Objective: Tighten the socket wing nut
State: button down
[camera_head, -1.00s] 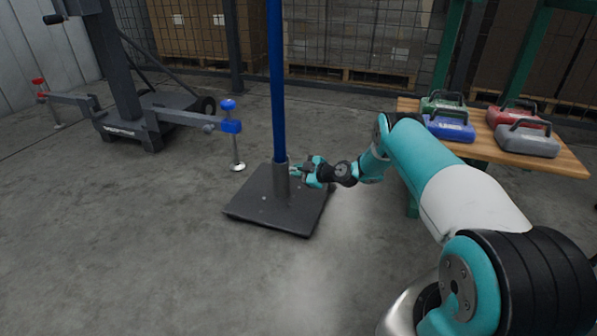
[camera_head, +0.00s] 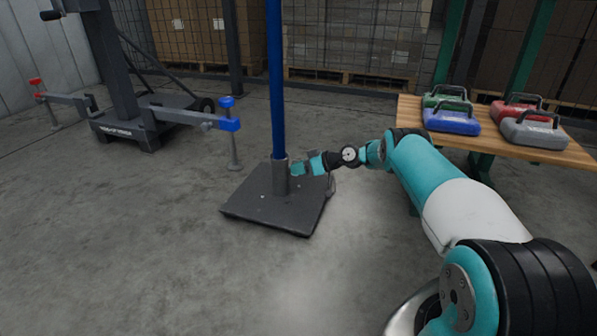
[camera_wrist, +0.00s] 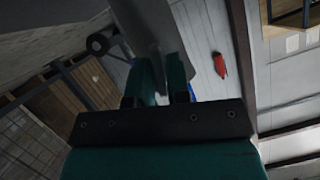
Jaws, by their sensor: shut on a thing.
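A blue pole (camera_head: 276,85) stands upright in a grey socket (camera_head: 280,178) on a dark square base plate (camera_head: 268,212). My gripper (camera_head: 297,168) is at the right side of the socket, close against it. In the wrist view my gripper's two teal fingers (camera_wrist: 162,80) are close together, in front of a grey upright surface. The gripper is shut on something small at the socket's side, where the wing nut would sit. The wing nut itself is hidden by the fingers and too small to make out.
A dark wheeled stand (camera_head: 125,125) with red and blue clamp ends is at the left. A wooden table (camera_head: 547,152) at the right holds several coloured cases. Boxed pallets stand behind a mesh fence. The floor in front of the base plate is clear.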

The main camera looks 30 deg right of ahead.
jog(key=shift+m+y, duration=0.3)
jog(key=shift+m, duration=0.2)
dwell(0.3)
jog(key=c, duration=1.2)
grip_release()
jog(key=shift+c, duration=0.2)
jog(key=s+d+r+p, duration=0.1)
jog(key=s+d+p, duration=0.2)
jog(key=s+d, duration=0.7)
jog(key=shift+d, duration=0.4)
